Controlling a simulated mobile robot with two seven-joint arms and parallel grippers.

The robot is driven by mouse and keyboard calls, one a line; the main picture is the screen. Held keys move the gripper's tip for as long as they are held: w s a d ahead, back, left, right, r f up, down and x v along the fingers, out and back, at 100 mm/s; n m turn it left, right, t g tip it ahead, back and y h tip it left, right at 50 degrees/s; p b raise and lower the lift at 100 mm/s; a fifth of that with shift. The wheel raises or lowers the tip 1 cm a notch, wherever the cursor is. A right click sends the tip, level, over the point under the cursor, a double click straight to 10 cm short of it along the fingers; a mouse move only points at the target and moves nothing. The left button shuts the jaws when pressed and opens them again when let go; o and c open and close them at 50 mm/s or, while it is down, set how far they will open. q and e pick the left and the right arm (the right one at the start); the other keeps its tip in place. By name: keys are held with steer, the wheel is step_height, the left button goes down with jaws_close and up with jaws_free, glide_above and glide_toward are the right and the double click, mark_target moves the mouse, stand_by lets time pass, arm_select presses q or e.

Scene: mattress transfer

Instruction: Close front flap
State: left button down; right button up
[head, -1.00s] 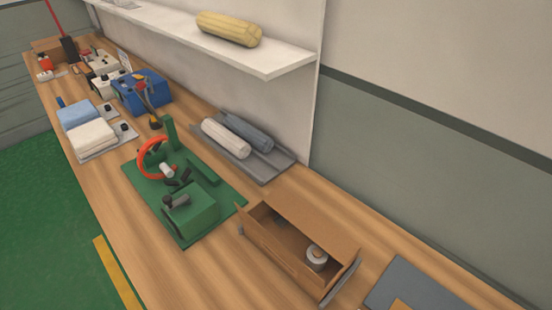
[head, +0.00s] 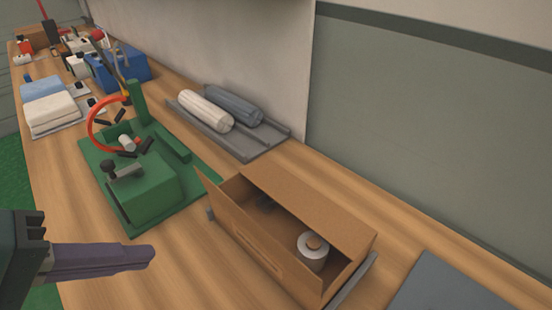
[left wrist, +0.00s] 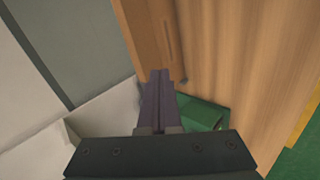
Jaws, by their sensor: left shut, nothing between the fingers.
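A brown cardboard box (head: 250,255) stands on the bench with its top open. A pale roll (head: 313,254) lies inside it. A broad brown flap (head: 310,205) lies along the box's far side, and a small flap (head: 206,186) sticks up at its left end. The long front side faces me; I cannot tell whether the front flap hangs folded over it. My left gripper (head: 150,256) is shut and empty, left of the box and apart from it. In the left wrist view its fingers (left wrist: 158,78) are together, with a brown box side (left wrist: 155,35) beyond. My right gripper is out of view.
A green fixture (head: 140,195) with a red ring stands left of the box. A grey tray (head: 243,148) with two rolls lies behind. A grey flat panel (head: 450,285) lies at the right. Bare bench lies in front of the box.

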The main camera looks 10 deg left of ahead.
arm_select(q)
steer(key=w+f+n, duration=0.1)
steer(key=w+f, duration=0.1)
steer(key=b, duration=0.2)
glide_toward(246, 221)
step_height(246, 221, down, 4)
steer(key=w+d, duration=0.2)
steer(key=shift+w+d+r, duration=0.1)
steer(key=shift+w+d, duration=0.15)
steer(key=shift+w, duration=0.1)
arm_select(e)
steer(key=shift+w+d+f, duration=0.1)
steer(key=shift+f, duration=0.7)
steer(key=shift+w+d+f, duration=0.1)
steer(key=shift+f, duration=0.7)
arm_select(q)
steer(key=shift+a+r+n+p, duration=0.1)
steer(key=shift+n+p, duration=0.2)
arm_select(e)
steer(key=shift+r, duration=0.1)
